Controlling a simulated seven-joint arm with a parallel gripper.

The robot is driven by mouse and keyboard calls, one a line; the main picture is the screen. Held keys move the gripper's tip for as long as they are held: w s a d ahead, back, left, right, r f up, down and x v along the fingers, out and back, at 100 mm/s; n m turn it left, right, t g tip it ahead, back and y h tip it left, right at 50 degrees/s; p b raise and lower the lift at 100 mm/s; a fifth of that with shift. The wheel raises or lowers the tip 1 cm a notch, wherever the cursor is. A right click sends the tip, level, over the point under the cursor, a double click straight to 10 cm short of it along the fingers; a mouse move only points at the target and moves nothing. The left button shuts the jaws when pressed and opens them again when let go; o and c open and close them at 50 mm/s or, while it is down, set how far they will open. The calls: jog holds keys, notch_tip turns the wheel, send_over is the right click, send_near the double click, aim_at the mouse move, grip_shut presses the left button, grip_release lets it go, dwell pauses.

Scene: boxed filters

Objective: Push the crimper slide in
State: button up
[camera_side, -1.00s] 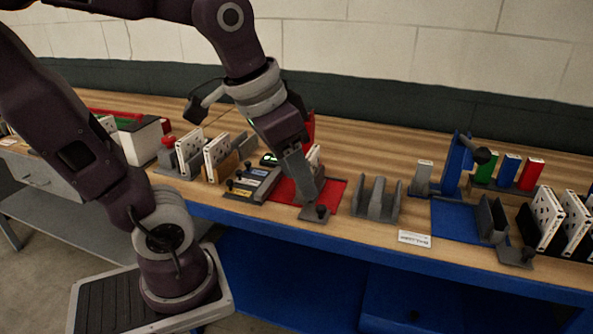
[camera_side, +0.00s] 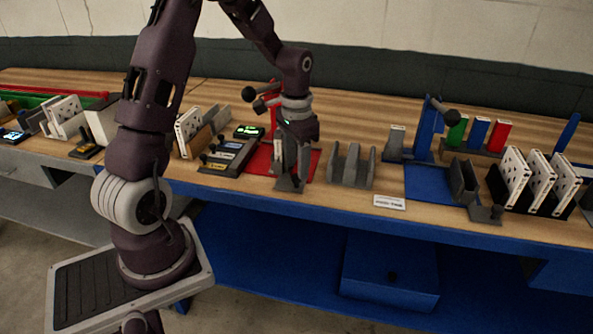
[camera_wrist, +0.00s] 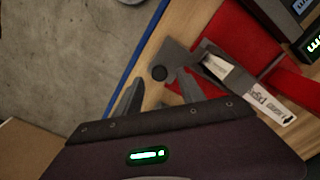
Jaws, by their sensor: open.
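The red crimper's grey slide (camera_side: 289,185) sticks out at the front of its red base (camera_side: 257,163), near the bench edge. My gripper (camera_side: 288,172) is open and points down over the slide's front. The crimper's red post (camera_side: 273,98) is partly hidden behind my wrist.
A grey slotted stand (camera_side: 350,182) is right of the red base. Further right is a blue crimper (camera_side: 428,133) with its own knobbed slide (camera_side: 487,214). A control panel (camera_side: 226,158) and upright white filters (camera_side: 187,132) are on the left. A label card (camera_side: 390,202) lies in front.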

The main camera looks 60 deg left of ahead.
jog(key=shift+f, duration=1.35)
grip_shut()
dwell(0.3)
